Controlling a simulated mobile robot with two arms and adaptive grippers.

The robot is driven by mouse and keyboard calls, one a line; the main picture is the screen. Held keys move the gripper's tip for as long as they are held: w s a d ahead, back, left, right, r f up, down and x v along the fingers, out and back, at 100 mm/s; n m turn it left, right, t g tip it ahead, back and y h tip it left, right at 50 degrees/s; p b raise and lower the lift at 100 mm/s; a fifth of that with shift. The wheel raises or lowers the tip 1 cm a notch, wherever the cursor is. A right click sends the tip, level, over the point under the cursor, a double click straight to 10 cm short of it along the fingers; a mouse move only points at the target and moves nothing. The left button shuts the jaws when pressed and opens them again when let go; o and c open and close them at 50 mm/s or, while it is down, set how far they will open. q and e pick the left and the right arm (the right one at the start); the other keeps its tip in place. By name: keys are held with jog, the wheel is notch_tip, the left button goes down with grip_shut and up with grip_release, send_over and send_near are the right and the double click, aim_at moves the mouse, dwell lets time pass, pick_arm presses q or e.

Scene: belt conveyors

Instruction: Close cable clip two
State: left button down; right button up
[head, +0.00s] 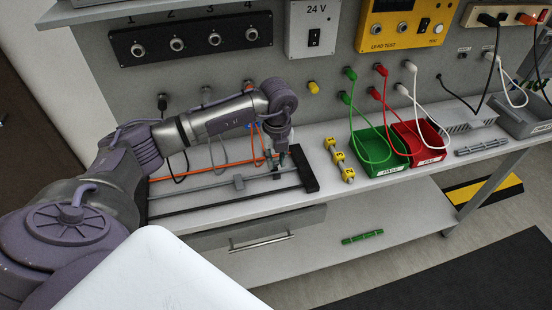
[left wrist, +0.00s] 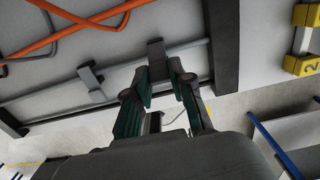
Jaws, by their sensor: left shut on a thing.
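A cable board lies on the bench, with a grey cable (head: 207,188) along its middle and a black end block (head: 304,168). One grey cable clip (head: 239,182) sits on the grey cable, left of my gripper; it also shows in the left wrist view (left wrist: 90,82). My left gripper (head: 278,172) is at the other grey clip, nearer the end block. In the left wrist view my green-padded fingers (left wrist: 163,84) are closed around this clip (left wrist: 155,54), whose upper part shows beyond the fingertips. I cannot read a number on either clip. My right gripper is not in view.
An orange cable (head: 215,167) runs behind the grey one. Yellow numbered blocks (head: 340,158), a green bin (head: 377,152) and a red bin (head: 418,142) stand to the right. A drawer (head: 258,235) is below the bench front.

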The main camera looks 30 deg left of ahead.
aim_at(280, 188)
pick_arm(q)
jog(key=shift+s+d+f+t+y+b, duration=0.2)
jog(key=shift+d+f+t+y+b, duration=0.1)
jog(key=shift+t+y+b, duration=0.25)
jog(key=f+t+y+b, duration=0.1)
jog(key=b, duration=0.2)
jog(key=s+d+f+t+y+b, duration=0.1)
jog(key=y+b, duration=0.1)
jog(key=b, duration=0.2)
jog(key=d+t+y+b, duration=0.1)
jog(key=b, duration=0.3)
jog(key=shift+s+f+t+y, duration=0.25)
jog(key=shift+f+t, duration=0.1)
jog(key=shift+f, duration=0.05)
jog(key=shift+s+d+f+t+y+b, duration=0.1)
jog(key=shift+s+f+t+y+b, duration=0.05)
jog(key=shift+t+y+b, duration=0.55)
jog(key=shift+s+d+f+t+y, duration=0.1)
jog(key=shift+f+t+y, duration=0.45)
jog(key=shift+y, duration=0.25)
jog(key=shift+f, duration=0.1)
jog(key=c, duration=1)
grip_release()
jog(key=shift+t, duration=0.25)
